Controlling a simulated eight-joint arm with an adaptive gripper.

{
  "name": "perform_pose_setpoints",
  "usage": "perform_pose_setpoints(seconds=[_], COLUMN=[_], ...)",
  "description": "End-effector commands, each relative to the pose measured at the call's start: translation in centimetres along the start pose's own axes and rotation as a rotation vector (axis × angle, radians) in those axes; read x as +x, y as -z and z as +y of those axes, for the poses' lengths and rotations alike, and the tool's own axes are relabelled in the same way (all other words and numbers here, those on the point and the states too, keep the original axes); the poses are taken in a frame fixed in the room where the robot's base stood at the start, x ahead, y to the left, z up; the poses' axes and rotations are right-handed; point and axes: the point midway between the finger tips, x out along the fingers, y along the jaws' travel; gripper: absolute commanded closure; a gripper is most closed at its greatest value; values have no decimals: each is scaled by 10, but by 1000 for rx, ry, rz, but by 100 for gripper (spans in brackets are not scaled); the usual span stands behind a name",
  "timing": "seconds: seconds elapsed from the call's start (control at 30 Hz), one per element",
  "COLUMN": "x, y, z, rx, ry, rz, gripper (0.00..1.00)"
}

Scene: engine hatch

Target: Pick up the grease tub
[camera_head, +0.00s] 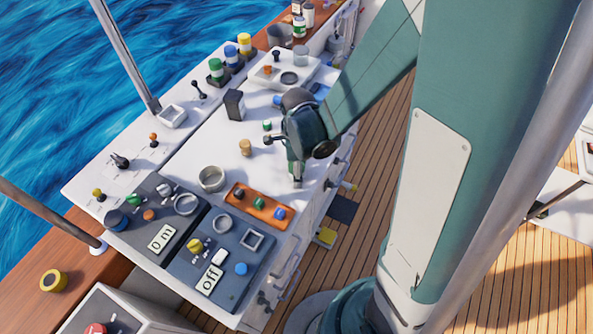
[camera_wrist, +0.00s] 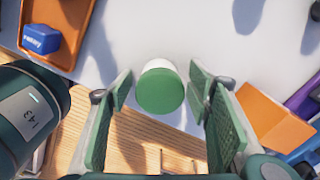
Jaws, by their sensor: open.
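A small white tub with a green lid (camera_wrist: 160,90), which I take to be the grease tub, stands upright on the white counter near its edge. In the wrist view it lies between the two open fingers of my gripper (camera_wrist: 160,92), with a gap on each side. In the head view my gripper (camera_head: 296,180) points down over the right part of the counter, and I cannot make out the tub there. The fingers hold nothing.
An orange tray (camera_head: 236,203) with small items lies beside my gripper. It shows in the wrist view, with a blue block (camera_wrist: 40,40). An orange block (camera_wrist: 262,120) is at right there. A tan jar (camera_head: 245,147) stands on the counter. Wooden deck (camera_head: 375,150) lies beyond the edge.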

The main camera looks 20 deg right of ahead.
Motion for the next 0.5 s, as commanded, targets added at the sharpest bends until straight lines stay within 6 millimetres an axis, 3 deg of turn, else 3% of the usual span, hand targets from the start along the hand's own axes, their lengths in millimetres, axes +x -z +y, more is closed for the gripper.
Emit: perform_pose_setpoints(seconds=[0.17,0.4,0.5], x=[0,0,0], y=[0,0,0], z=[0,0,0], rx=[0,0,0], ry=[0,0,0], rz=[0,0,0], gripper=[50,79,82])
